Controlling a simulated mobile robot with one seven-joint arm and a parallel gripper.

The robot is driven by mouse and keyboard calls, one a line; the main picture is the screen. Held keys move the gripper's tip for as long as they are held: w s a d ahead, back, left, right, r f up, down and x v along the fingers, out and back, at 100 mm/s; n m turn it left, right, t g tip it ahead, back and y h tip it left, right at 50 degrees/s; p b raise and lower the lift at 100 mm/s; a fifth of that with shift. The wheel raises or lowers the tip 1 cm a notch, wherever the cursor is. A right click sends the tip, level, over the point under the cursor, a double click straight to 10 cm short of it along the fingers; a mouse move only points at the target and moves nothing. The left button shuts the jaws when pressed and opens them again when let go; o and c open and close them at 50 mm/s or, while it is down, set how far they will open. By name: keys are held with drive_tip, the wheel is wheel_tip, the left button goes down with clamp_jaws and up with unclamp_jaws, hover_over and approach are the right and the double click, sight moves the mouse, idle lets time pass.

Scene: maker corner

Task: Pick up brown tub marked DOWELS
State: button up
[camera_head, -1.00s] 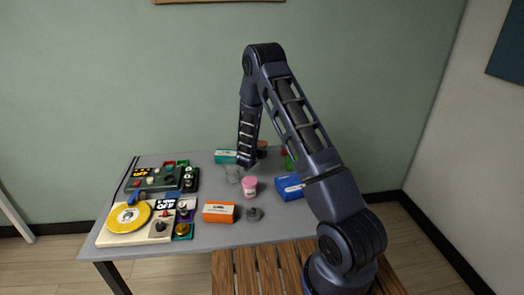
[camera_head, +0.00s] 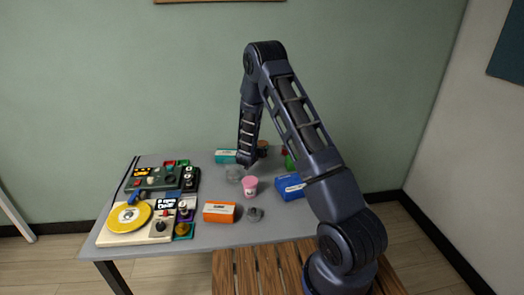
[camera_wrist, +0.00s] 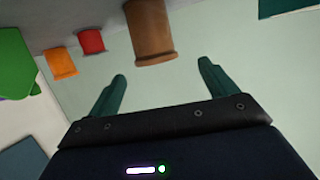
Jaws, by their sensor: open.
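A brown tub (camera_wrist: 150,30) is in the upper middle of the wrist view, beyond the fingertips; no marking can be read on it. A small brown thing, probably the same tub, shows in the head view (camera_head: 262,146) at the back of the table, partly hidden by my arm. My gripper (camera_wrist: 162,70) is open in the wrist view, with nothing between its fingers. The tub is ahead of the fingers and apart from them. In the head view, my gripper cannot be made out clearly at the low end of my arm.
In the wrist view, an orange tub (camera_wrist: 62,62), a red tub (camera_wrist: 91,41) and a green thing (camera_wrist: 15,65) are left of the brown tub. On the table are a pink tub (camera_head: 250,186), a blue box (camera_head: 289,186), an orange box (camera_head: 219,212) and a teal box (camera_head: 225,156). Control panels fill the left.

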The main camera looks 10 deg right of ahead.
wheel_tip(320, 180, up, 12)
drive_tip(key=w+a+f+n+g+y, duration=0.3)
drive_tip(key=w+a+n+g+y, duration=0.1)
drive_tip(key=w+a+n+y, duration=0.35)
wheel_tip(320, 180, up, 2)
drive_tip(key=n+g+h, duration=0.2)
drive_tip(key=n+g, duration=0.7)
drive_tip(key=n, duration=0.1)
hover_over(263, 143)
drive_tip(key=f, duration=0.8)
drive_tip(key=shift+a+f, duration=0.3)
drive_tip(key=shift+f, duration=0.1)
drive_tip(key=shift+w+d+f, duration=0.1)
drive_tip(key=shift+d+f, duration=0.05)
drive_tip(key=shift+f, duration=1.4)
drive_tip(key=shift+w+d+f, duration=0.1)
drive_tip(key=shift+f, duration=1.45)
drive_tip(key=shift+r, duration=0.1)
drive_tip(key=c, duration=1.1)
